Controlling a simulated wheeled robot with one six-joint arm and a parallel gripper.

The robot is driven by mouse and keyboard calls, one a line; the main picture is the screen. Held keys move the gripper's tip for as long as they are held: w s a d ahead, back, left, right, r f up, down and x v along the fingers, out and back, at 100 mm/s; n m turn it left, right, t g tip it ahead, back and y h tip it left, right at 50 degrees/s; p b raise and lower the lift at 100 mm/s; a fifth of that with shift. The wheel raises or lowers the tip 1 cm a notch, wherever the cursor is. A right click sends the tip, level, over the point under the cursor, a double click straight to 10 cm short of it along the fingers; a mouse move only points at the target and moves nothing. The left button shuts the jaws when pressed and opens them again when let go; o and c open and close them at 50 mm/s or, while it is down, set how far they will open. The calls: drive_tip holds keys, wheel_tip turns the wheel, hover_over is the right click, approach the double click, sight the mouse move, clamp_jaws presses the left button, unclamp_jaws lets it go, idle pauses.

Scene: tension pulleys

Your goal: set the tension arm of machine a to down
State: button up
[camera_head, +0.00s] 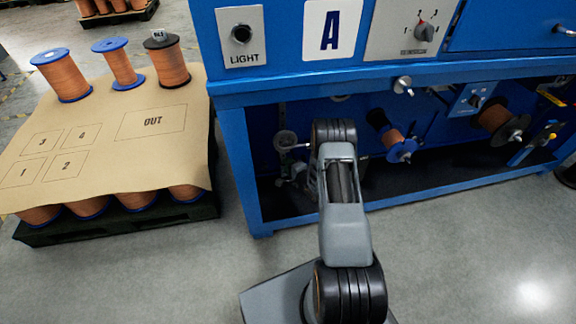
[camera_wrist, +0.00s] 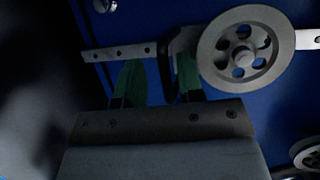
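The blue machine a (camera_head: 290,85) carries a plate with the letter A (camera_head: 331,30). In the wrist view, a flat metal tension arm (camera_wrist: 122,52) with holes crosses the upper part, tilted slightly. A grey spoked pulley (camera_wrist: 207,52) sits on it at the right. A dark curved piece (camera_wrist: 169,50) stands just left of the pulley. My gripper (camera_wrist: 160,78) has two green fingers spread apart, just below the bar. The dark piece runs down between them, close to the right finger; I cannot tell if they touch. In the head view my arm hides the gripper.
Copper wire spools (camera_head: 400,150) and (camera_head: 497,120) hang in the open bay right of my arm. A small grey wheel (camera_head: 286,139) is left of it. A pallet stack (camera_head: 100,215) with spools stands at the left. The grey floor in front is clear.

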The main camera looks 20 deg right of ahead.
drive_tip(key=p+v, duration=0.3)
drive_tip(key=v, duration=1)
drive_tip(key=shift+s, duration=0.15)
